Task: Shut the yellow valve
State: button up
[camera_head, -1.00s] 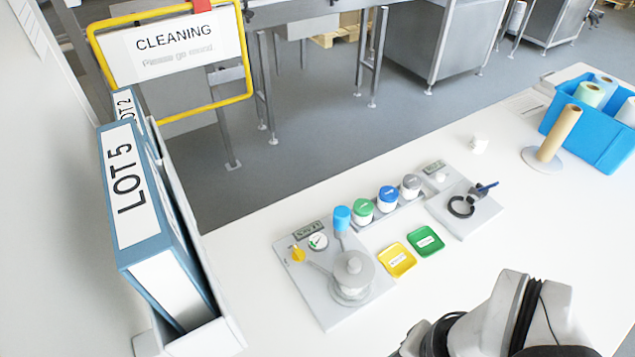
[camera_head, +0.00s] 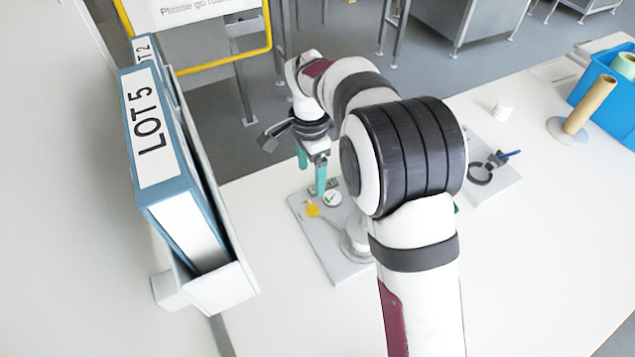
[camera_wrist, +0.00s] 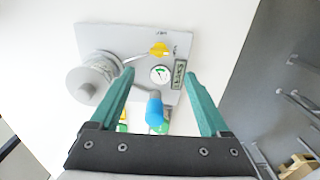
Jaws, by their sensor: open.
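The yellow valve (camera_head: 313,210) sits on the left part of a grey plate (camera_head: 331,252), beside a round gauge (camera_head: 333,198). In the wrist view the yellow valve (camera_wrist: 159,49) is near the top middle, above the gauge (camera_wrist: 160,74), with a thin pipe running from it toward a grey round vessel (camera_wrist: 88,82). My gripper (camera_head: 311,178) has teal fingers and hangs above the back left of the plate. In the wrist view my gripper (camera_wrist: 160,72) is open and empty, apart from the valve. My arm hides much of the plate and vessel in the head view.
A blue-topped part (camera_wrist: 154,108) stands below the gauge in the wrist view. Lot binders (camera_head: 153,140) in a holder stand at the left. A plate with a black ring (camera_head: 480,173) and a blue crate (camera_head: 610,95) are at the right. The front table is clear.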

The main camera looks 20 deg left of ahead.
aim_at(312, 206)
notch_tip(312, 206, down, 11)
jog(key=shift+r, duration=0.1)
grip_shut()
dwell(0.4)
